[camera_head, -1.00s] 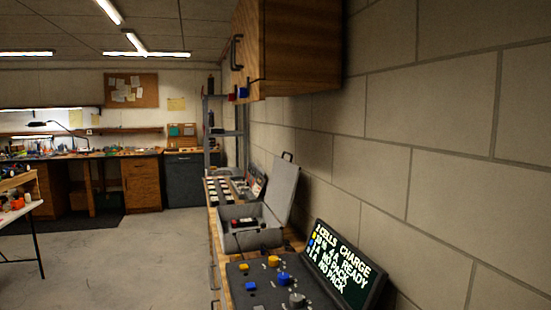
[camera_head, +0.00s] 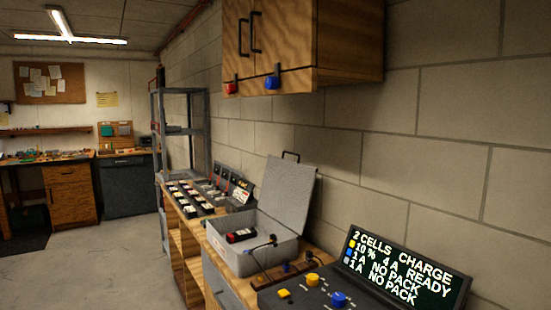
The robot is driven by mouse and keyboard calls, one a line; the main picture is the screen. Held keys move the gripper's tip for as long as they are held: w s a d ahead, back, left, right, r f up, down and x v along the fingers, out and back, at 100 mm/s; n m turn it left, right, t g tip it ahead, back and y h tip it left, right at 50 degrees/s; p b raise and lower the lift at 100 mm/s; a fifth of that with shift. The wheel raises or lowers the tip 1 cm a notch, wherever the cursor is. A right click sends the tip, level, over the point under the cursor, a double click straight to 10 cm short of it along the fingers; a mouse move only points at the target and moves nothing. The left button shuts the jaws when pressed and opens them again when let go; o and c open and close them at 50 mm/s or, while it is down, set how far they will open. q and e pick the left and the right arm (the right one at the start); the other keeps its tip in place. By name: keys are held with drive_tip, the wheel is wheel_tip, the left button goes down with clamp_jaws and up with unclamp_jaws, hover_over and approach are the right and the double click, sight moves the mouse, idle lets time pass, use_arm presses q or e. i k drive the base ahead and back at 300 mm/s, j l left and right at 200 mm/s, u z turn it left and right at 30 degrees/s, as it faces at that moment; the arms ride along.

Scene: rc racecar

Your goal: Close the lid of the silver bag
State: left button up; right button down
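The silver bag looks like a grey box-shaped case (camera_head: 272,262) on the wooden counter along the right wall. Its lid (camera_head: 279,196) stands open, tilted up on the wall side, with a dark handle at its top edge. A dark pack with a red part (camera_head: 241,235) lies inside the case. Neither of my grippers is in view.
A charger with a lit text screen (camera_head: 408,267) and coloured knobs stands on the counter nearest me. A rack of several packs (camera_head: 195,197) lies beyond the case. A wooden cabinet (camera_head: 345,45) hangs above. The floor (camera_head: 110,265) at left is clear.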

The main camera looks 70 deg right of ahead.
sight(287, 187)
drive_tip(key=i+z, duration=0.35)
drive_tip(key=i, duration=0.25)
drive_tip(key=i+j+z, duration=0.15)
drive_tip(key=i+z, duration=0.25)
drive_tip(key=i, duration=0.2)
drive_tip(key=i+j+z, duration=0.15)
drive_tip(key=i, duration=1)
